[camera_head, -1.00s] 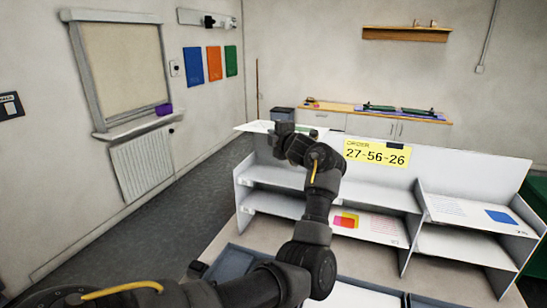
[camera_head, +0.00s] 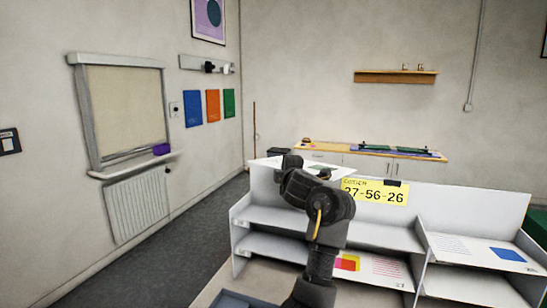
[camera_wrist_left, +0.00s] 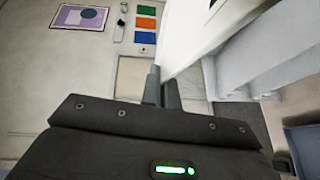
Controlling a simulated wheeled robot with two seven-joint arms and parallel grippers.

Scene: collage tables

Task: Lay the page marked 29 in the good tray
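My left gripper (camera_head: 291,160) is up at the top left of the white shelf unit. In the left wrist view its two fingers (camera_wrist_left: 163,88) are close together on the edge of a white page (camera_wrist_left: 190,35). The page (camera_head: 268,163) shows in the head view as a pale sheet with a dark green patch, held about level with the shelf top. Its number is not readable. A blue-grey tray (camera_head: 235,301) is cut off at the bottom edge; I cannot tell whether it is the good tray. My right gripper is not in view.
The white shelf unit (camera_head: 480,203) carries a yellow sign (camera_head: 375,192) reading 27-56-26. Other compartments look empty. A counter (camera_head: 330,147) stands behind.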

